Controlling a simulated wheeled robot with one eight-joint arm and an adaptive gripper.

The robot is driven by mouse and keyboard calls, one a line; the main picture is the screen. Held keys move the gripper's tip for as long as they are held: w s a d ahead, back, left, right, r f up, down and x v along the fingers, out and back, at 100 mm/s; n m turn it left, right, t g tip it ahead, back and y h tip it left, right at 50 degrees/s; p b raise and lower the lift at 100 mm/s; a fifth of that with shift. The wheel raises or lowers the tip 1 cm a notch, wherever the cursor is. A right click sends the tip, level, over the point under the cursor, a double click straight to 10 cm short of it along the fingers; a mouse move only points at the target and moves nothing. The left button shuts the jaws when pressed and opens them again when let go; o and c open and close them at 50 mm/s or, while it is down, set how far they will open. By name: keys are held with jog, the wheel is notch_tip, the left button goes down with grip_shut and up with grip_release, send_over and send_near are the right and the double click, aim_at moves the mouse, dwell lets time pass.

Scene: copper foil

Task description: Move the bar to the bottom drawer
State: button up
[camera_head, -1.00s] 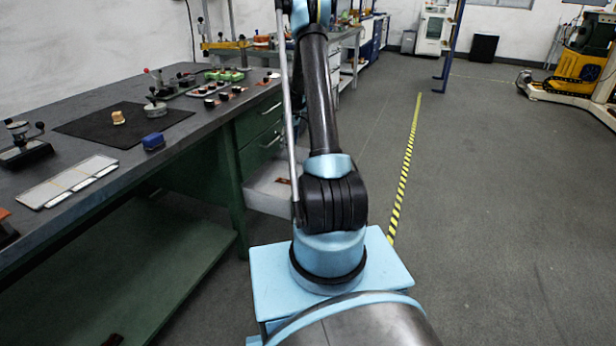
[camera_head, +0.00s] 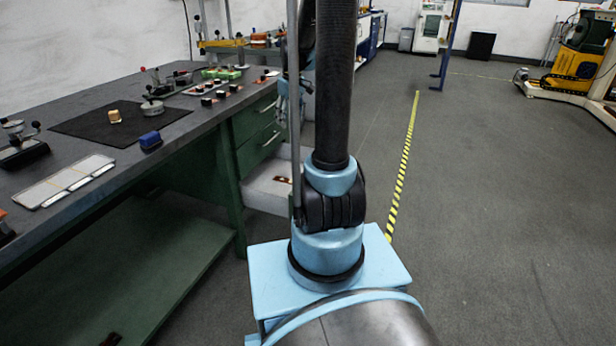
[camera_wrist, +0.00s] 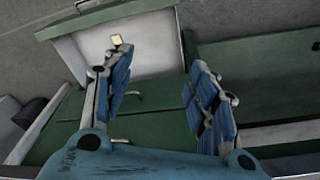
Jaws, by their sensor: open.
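The bottom drawer (camera_head: 262,190) of the green cabinet is pulled out, with a pale, mostly bare inside; it also shows at the top of the wrist view (camera_wrist: 150,62). A small copper-brown piece (camera_head: 283,179) lies in it. In the wrist view a small tan piece (camera_wrist: 117,40) shows inside the drawer near its edge. I cannot tell for sure whether this is the bar. My gripper (camera_wrist: 160,78) is open, its blue fingers apart with nothing between them, over the cabinet's front and the drawer. In the head view my arm hides most of the gripper.
The workbench (camera_head: 185,140) at left holds a black mat with a tan block (camera_head: 115,116), a blue block (camera_head: 150,140), a pale tray (camera_head: 65,181) and several small fixtures. Closed green drawers (camera_head: 258,135) sit above the open one. The floor at right (camera_head: 490,220) is clear.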

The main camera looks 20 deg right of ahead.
jog(key=s+r+m, duration=0.2)
jog(key=s+m, duration=0.1)
jog(key=s, duration=1.5)
jog(key=s+f+m, duration=0.1)
jog(key=s+f, duration=0.2)
jog(key=s, duration=0.4)
jog(key=s+a+f+m, duration=0.1)
jog(key=s+f, duration=0.3)
jog(key=s, duration=0.3)
jog(key=shift+s+t+h, duration=0.3)
jog(key=shift+t, duration=0.1)
